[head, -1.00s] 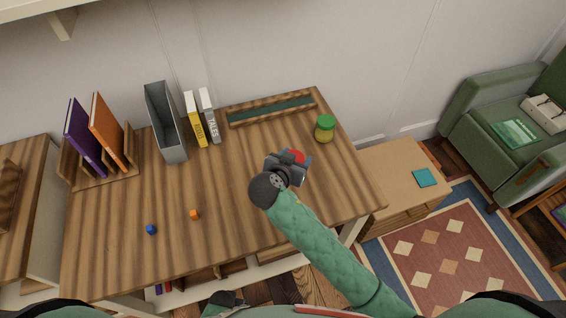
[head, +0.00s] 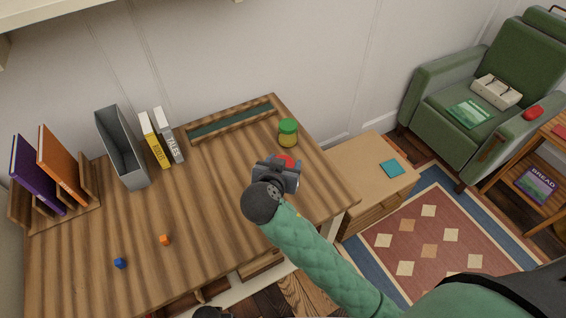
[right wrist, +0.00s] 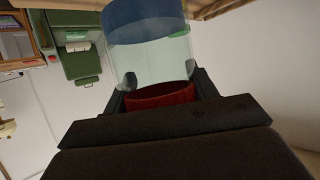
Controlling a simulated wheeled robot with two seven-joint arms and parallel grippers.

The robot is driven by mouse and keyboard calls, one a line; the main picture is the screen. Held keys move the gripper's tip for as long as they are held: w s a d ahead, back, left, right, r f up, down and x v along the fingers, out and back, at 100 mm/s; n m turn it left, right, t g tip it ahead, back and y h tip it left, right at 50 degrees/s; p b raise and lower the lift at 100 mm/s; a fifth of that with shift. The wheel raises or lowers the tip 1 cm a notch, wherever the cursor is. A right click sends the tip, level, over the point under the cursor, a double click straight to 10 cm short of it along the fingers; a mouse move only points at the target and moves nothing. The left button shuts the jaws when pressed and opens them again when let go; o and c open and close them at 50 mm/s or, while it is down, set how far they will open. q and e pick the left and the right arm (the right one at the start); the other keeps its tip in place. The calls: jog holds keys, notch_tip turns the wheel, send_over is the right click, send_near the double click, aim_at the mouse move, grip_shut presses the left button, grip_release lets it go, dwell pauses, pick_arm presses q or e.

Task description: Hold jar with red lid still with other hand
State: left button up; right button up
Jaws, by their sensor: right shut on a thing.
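The jar with the red lid (head: 287,161) is in my right gripper (head: 278,172), over the right part of the desk. My right gripper is shut on it and hides most of its body in the head view. The right wrist view shows its clear glass (right wrist: 150,62), blue at the far end, and its red lid (right wrist: 160,96) between the fingers. I cannot tell whether the jar touches the desk. Only a dark piece, probably of my left arm's end, shows at the head view's bottom edge; its jaws cannot be made out.
A green-lidded jar (head: 288,132) stands just behind the held jar. The wooden desk (head: 205,215) also bears a blue cube (head: 120,263), an orange cube (head: 165,240), books and a grey file holder (head: 122,150). A low cabinet (head: 350,180) stands right of it. The desk's middle is clear.

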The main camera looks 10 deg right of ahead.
jog(key=shift+c, duration=0.8)
jog(key=shift+w+a, duration=0.1)
jog(key=w+a+n+t+y, duration=0.1)
jog(key=w+a+n+y, duration=0.2)
jog(key=n+y, duration=0.2)
jog(key=w+d+f, duration=0.1)
jog(key=w+d, duration=0.1)
jog(key=d, duration=1.1)
jog(key=shift+d+f+y, duration=0.2)
jog(key=shift+f+y, duration=0.05)
jog(key=shift+y, duration=0.15)
